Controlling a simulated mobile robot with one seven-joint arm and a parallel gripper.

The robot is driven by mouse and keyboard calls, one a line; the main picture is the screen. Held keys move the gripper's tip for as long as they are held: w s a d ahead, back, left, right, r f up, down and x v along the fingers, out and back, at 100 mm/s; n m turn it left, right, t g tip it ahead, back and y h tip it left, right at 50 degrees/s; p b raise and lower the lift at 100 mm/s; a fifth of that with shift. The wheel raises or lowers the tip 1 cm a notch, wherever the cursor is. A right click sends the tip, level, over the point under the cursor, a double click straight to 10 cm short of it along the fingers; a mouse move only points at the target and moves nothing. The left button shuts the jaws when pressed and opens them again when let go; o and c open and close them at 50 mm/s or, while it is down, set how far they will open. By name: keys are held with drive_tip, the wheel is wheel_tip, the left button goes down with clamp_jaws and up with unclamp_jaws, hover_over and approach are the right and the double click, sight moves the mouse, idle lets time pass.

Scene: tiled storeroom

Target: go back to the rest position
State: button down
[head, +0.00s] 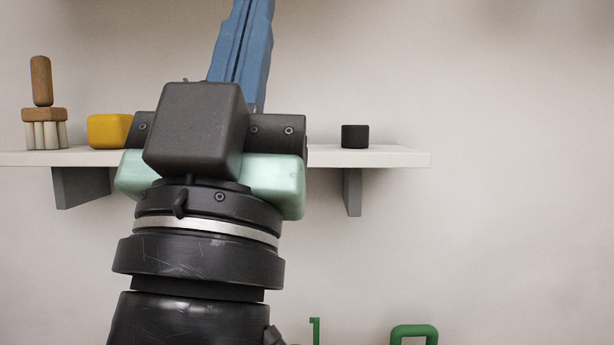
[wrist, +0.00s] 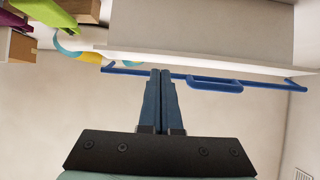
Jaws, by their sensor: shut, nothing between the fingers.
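My gripper (head: 253,12) points up in the head view, in front of the wall shelf, and its blue fingers run out of the top of the picture. In the wrist view my gripper (wrist: 160,73) shows its two blue fingers pressed together with nothing between them. The arm rises from the bottom of the head view and hides the middle of the shelf.
A white wall shelf (head: 400,158) holds a wooden brush (head: 44,113), a yellow block (head: 108,131) and a small black object (head: 355,136). Green pieces (head: 414,331) show below. A blue rail (wrist: 215,83) lies beyond the fingertips. The wall at right is clear.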

drive_tip(key=s+d+f+n+g+y, duration=0.2)
drive_tip(key=d+f+y, duration=0.1)
drive_tip(key=d+f, duration=0.15)
wheel_tip(320, 180, up, 27)
drive_tip(key=a+p, duration=0.1)
drive_tip(key=p, duration=2.6)
drive_tip(key=shift+f+p, duration=0.15)
drive_tip(key=shift+p, duration=0.15)
